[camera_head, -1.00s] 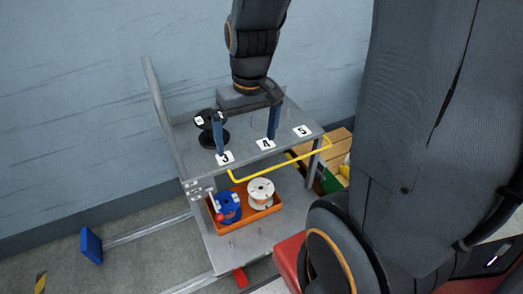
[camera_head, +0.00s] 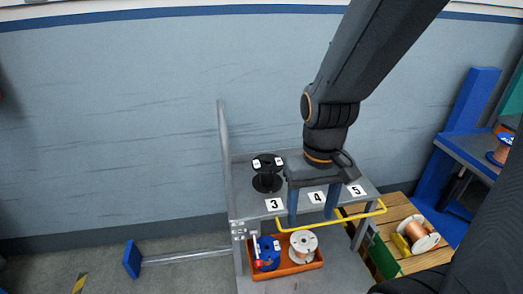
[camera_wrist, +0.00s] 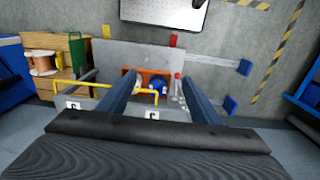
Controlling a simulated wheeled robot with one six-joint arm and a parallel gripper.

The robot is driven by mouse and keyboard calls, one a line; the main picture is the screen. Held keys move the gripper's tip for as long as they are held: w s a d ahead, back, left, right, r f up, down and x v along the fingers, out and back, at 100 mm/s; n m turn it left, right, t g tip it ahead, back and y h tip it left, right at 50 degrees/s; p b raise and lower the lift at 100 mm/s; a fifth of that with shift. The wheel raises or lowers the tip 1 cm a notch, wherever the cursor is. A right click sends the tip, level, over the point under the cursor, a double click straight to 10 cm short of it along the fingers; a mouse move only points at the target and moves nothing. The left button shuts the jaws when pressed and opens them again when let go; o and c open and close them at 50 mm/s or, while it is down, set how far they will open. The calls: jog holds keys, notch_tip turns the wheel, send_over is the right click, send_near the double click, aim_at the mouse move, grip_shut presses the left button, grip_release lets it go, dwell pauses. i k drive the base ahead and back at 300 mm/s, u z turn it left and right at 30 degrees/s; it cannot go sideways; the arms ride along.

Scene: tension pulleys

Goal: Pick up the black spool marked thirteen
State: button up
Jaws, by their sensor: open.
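The black spool (camera_head: 267,182) stands upright on the top shelf of a grey cart, behind the label 3. White tags show on its upper flange, but the marks are too small to read. My gripper (camera_head: 311,218) is open and empty, to the right and in front of the spool, apart from it. Its blue fingers point down by the shelf's front edge, on either side of the label 4. In the wrist view my gripper (camera_wrist: 160,80) is also open, with the lower bin beyond its fingers. The black spool does not show there.
The cart's shelf (camera_head: 240,192) has a yellow handle bar (camera_head: 375,211) along its front and a tall upright at left. Below, an orange bin (camera_head: 300,269) holds a blue spool (camera_head: 267,255) and a white spool (camera_head: 303,243). A wooden crate (camera_head: 380,214) with a copper spool stands right.

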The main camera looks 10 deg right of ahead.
aim_at(267, 166)
jog(key=k, duration=1.15)
jog(key=z, duration=0.95)
jog(key=i, duration=1.15)
jog(key=u, duration=0.5)
